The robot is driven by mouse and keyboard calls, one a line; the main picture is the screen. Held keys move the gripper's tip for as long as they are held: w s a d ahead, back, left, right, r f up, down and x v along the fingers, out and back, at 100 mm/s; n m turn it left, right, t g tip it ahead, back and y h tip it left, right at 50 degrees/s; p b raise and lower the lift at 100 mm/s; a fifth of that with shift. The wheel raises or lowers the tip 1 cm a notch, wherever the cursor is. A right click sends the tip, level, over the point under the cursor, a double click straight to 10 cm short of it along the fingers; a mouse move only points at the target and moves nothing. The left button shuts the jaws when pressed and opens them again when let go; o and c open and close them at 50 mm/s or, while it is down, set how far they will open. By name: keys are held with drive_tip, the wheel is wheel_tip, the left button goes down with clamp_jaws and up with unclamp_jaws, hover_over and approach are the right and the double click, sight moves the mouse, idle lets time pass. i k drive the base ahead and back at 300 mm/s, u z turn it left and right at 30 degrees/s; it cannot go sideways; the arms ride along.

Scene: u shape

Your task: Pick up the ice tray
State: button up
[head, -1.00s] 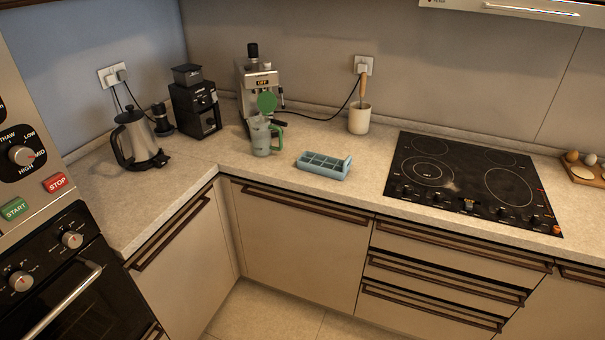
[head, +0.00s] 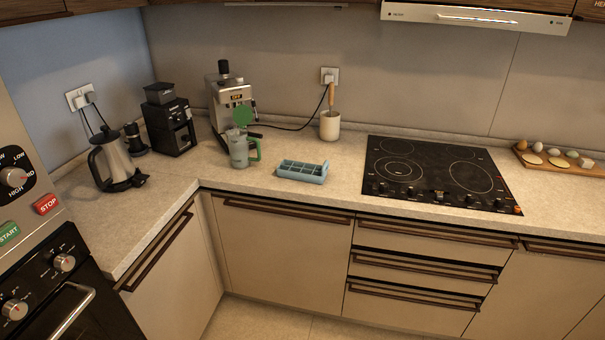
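The light blue ice tray (head: 303,172) lies flat on the beige countertop (head: 330,186), near its front edge. Its several compartments face up and look empty, though they are small in view. A glass jug with a green handle (head: 242,149) stands to its left, and the black cooktop lies to its right, both apart from it. My gripper is not in view.
An espresso machine (head: 229,103), a black grinder (head: 170,122) and a kettle (head: 113,161) stand further left. A white crock (head: 330,125) is behind the tray. The cooktop (head: 435,174) and a wooden board with eggs (head: 556,158) are at right. Counter around the tray is clear.

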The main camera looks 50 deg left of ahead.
sight(289, 169)
drive_tip(key=z, duration=1.25)
drive_tip(key=k, duration=0.15)
drive_tip(key=u, duration=3)
drive_tip(key=k, duration=0.15)
drive_tip(key=u, duration=1.3)
drive_tip(key=k, duration=0.6)
drive_tip(key=z, duration=0.3)
drive_tip(key=i, duration=0.8)
drive_tip(key=z, duration=0.1)
